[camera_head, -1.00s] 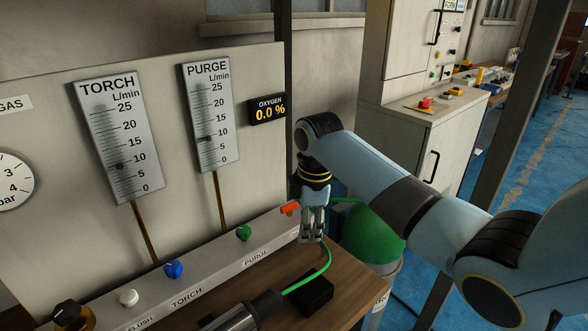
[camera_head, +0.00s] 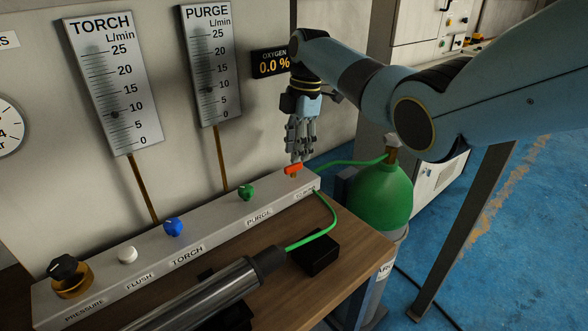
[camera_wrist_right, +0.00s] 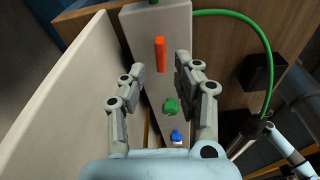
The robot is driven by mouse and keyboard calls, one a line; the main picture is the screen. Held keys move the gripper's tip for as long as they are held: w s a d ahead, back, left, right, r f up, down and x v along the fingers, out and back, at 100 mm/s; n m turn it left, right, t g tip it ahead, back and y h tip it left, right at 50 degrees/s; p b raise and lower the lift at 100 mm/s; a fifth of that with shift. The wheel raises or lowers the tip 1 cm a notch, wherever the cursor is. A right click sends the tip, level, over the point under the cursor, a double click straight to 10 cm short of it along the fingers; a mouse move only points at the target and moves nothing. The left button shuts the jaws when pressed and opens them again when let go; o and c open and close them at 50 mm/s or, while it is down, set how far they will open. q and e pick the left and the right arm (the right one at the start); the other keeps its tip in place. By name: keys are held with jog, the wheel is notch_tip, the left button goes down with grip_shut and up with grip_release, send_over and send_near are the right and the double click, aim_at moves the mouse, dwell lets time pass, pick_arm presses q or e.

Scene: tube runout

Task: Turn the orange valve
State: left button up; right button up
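The orange valve (camera_head: 294,169) is a small lever at the right end of the grey manifold bar (camera_head: 211,223). In the right wrist view the orange valve (camera_wrist_right: 160,54) lies beyond the fingertips, roughly between their lines. My right gripper (camera_head: 299,155) points down just above the valve in the head view. In the right wrist view the right gripper (camera_wrist_right: 160,72) has its fingers apart with nothing between them. I cannot tell whether a fingertip touches the valve. My left gripper is not in view.
Green (camera_head: 246,192), blue (camera_head: 173,227) and white (camera_head: 127,254) knobs and a black pressure knob (camera_head: 65,270) line the bar. A green hose (camera_head: 333,222) runs off its right end. A green gas cylinder (camera_head: 379,195) stands right. The oxygen display (camera_head: 272,63) reads 0.0 %.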

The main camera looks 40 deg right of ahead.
aim_at(293, 165)
jog(key=f+b, duration=0.3)
jog(key=shift+a+f, duration=0.25)
jog(key=shift+f, duration=0.05)
jog(key=shift+r+p, duration=0.3)
jog(key=shift+p, duration=0.05)
jog(key=shift+f, duration=0.1)
grip_shut()
